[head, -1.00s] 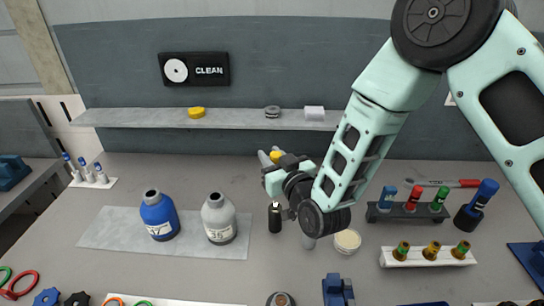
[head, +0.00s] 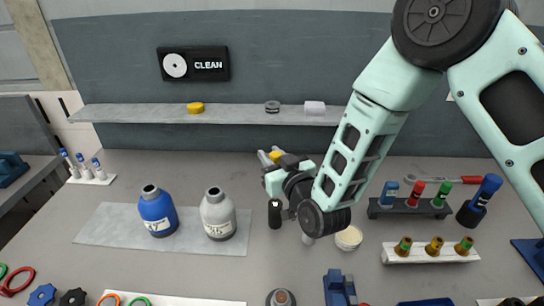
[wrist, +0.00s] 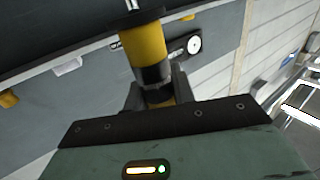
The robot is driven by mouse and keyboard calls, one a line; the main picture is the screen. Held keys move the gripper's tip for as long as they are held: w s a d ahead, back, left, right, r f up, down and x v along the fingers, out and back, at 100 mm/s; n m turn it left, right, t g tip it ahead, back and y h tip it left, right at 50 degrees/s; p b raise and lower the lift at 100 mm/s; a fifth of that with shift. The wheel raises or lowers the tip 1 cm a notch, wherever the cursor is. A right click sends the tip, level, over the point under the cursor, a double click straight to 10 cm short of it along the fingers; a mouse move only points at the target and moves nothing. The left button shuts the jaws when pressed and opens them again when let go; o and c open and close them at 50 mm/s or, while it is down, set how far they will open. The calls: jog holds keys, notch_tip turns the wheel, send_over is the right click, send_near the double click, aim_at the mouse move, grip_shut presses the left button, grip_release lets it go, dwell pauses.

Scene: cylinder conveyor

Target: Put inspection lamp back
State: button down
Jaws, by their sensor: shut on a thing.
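My gripper (wrist: 157,92) is shut on a yellow and black cylinder, which looks like the inspection lamp (wrist: 146,45). In the wrist view the lamp stands out beyond the two dark fingers, with a black collar near them and a dark flared end at the top edge. In the head view my gripper (head: 271,157) is held above the back of the table, below the shelf. Only a small yellow part of the lamp (head: 275,155) shows there. My forearm hides the table behind it. I cannot tell where the lamp's place is.
A blue bottle (head: 157,212) and a grey bottle (head: 218,215) stand on a mat at left. A small black cylinder (head: 275,214) is below my gripper. A vial rack (head: 411,210), a white rack (head: 431,253) and a blue cylinder (head: 480,198) stand right. A shelf (head: 235,117) runs behind.

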notch_tip(320, 180, down, 7)
jog(key=b, duration=0.7)
jog(key=shift+f, duration=0.15)
dwell(2.0)
jog(key=c, duration=1.1)
grip_release()
notch_tip(320, 180, up, 6)
jog(key=shift+p, duration=1.05)
